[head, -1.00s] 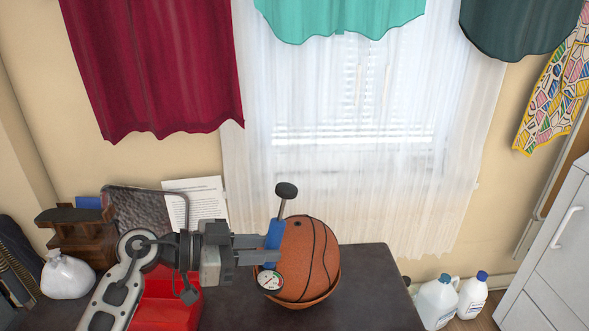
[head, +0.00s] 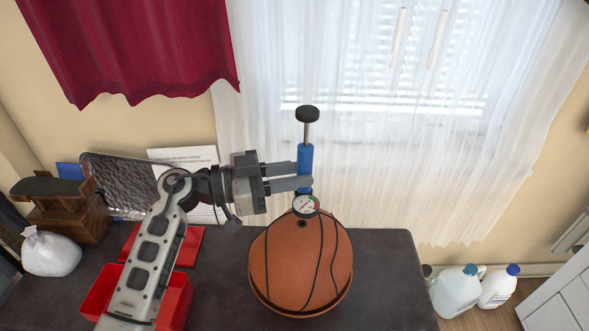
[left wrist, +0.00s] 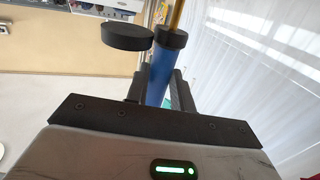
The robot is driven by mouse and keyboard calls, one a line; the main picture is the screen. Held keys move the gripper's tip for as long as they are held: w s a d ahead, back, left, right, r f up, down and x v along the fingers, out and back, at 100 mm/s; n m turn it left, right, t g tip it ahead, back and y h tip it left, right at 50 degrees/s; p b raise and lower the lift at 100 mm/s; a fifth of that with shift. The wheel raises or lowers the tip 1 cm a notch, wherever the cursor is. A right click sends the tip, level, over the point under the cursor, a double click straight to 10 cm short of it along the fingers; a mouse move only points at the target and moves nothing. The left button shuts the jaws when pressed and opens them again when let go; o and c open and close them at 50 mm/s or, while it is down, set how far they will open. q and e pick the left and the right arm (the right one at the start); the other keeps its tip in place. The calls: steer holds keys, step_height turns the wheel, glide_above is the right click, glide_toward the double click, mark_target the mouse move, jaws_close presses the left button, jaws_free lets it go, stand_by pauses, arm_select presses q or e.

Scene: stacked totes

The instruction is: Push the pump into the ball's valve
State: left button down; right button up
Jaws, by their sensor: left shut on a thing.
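The blue pump (head: 305,160) has a black knob on top and a round gauge (head: 306,205) at its lower end. My left gripper (head: 303,176) is shut on the pump body and holds it upright. The pump also shows in the left wrist view (left wrist: 158,80), with its black knob beside it. The orange basketball (head: 290,265) rests in a holder on the dark table. A dark valve spot (head: 302,223) shows on its top, just below the gauge in the picture. The pump's tip is hidden behind the gauge, so I cannot tell whether it touches the ball. My right gripper is not in view.
A red open box (head: 100,292) is on the table (head: 390,270) below my left arm. A white bag (head: 50,253), a dark wooden stand (head: 75,215) and a patterned tray (head: 115,175) are at left. Jugs (head: 456,292) stand beyond the table's right edge. The table right of the ball is clear.

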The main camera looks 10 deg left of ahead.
arm_select(q)
step_height(320, 180, down, 4)
steer(key=shift+a+f, duration=0.1)
steer(key=shift+f, duration=0.2)
stand_by(0.4)
stand_by(0.6)
steer(key=shift+p, duration=0.95)
stand_by(0.6)
steer(key=shift+f, duration=0.15)
steer(key=shift+f+b, duration=0.8)
steer(key=shift+f, duration=0.9)
